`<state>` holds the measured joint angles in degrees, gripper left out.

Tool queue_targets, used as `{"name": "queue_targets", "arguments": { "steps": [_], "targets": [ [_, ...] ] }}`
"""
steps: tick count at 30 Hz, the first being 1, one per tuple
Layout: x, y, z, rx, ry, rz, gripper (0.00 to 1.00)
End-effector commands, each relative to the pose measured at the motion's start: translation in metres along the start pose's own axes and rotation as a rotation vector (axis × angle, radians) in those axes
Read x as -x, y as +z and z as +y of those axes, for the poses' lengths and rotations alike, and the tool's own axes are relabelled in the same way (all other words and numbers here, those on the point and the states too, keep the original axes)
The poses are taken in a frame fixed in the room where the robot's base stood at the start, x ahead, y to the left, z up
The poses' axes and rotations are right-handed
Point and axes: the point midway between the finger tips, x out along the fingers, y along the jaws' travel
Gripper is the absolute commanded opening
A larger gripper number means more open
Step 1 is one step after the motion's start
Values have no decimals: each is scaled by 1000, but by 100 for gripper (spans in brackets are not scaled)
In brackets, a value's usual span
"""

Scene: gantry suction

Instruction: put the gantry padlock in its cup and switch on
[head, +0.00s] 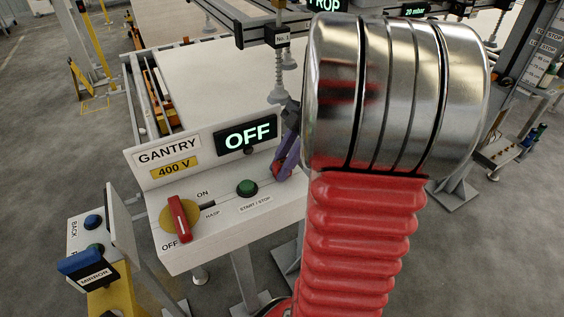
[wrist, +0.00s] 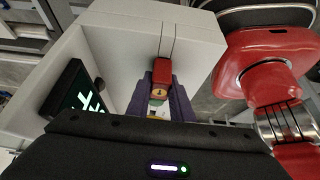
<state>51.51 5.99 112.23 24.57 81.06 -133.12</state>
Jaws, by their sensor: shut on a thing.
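The gantry panel (head: 215,225) has a red switch handle (head: 180,220) on a yellow disc, with its lower end near OFF. Its display (head: 248,136) reads OFF. A green START/STOP button (head: 247,187) sits right of the switch. My gripper (head: 286,160), with purple fingers, is at the panel's right end, partly hidden by my arm. In the wrist view my gripper (wrist: 161,98) is shut on the red padlock (wrist: 162,74), which shows a brass-coloured keyhole face. I cannot tell whether the padlock touches the panel. I cannot make out the cup.
My red arm covers much of the head view's right half. A MIRROR control post (head: 95,275) stands at lower left. Suction cups (head: 282,95) hang from the gantry behind the panel, over a pale sheet (head: 215,85).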

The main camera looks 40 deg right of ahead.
Motion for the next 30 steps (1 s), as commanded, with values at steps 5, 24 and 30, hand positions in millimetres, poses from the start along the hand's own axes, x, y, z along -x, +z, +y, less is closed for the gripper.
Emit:
{"name": "queue_targets", "arguments": {
  "steps": [5,24,30],
  "targets": [
    [-1,0,0,0,0,0,29],
    [11,1,0,0,1,0,42],
    [39,1,1,0,2,-2,42]
  ]
}}
